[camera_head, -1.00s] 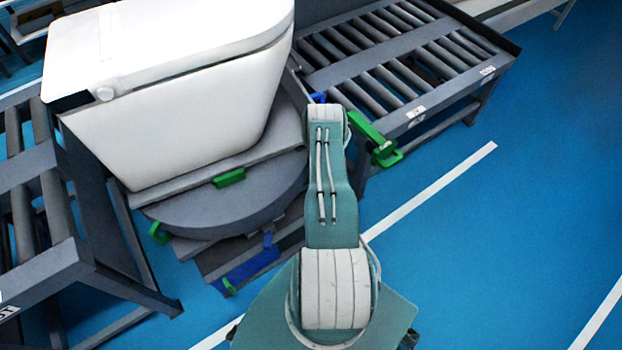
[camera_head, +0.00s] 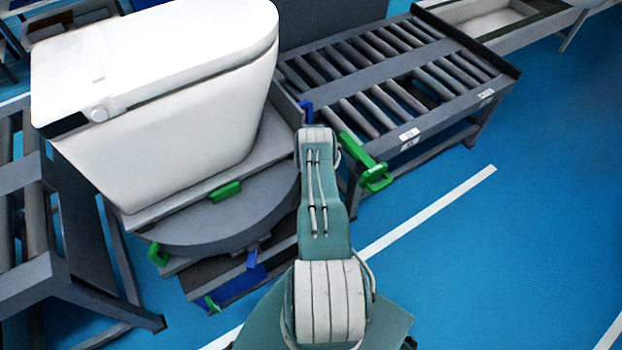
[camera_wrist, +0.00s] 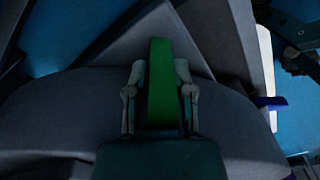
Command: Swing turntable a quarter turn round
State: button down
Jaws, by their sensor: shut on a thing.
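The turntable (camera_head: 230,218) is a dark grey round plate on a low base. A white toilet (camera_head: 170,165) sits on top of it. Green handles show at its front rim (camera_head: 225,191) and left side (camera_head: 158,254). In the wrist view my gripper (camera_wrist: 160,85) has its fingers on both sides of a green handle (camera_wrist: 161,62), shut on it, over the grey plate.
A roller conveyor (camera_head: 352,97) stands behind right, with a green lever (camera_head: 365,165) at its near corner. Another roller frame (camera_head: 40,268) stands close on the left. The base has a blue part (camera_head: 238,287) in front. Blue floor (camera_head: 520,240) is clear at right.

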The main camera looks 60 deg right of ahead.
jog(key=c, duration=0.7)
grip_release()
jog(key=shift+w+d+r, duration=0.2)
jog(key=shift+w+d, duration=0.1)
jog(key=shift+w, duration=0.1)
jog(key=shift+o, duration=1.1)
jog(key=shift+d, duration=0.1)
jog(key=shift+d+f, duration=0.1)
jog(key=shift+f, duration=0.05)
jog(key=shift+s+a, duration=0.15)
jog(key=shift+a, duration=0.05)
notch_tip(320, 180, up, 12)
jog(key=shift+f, duration=0.1)
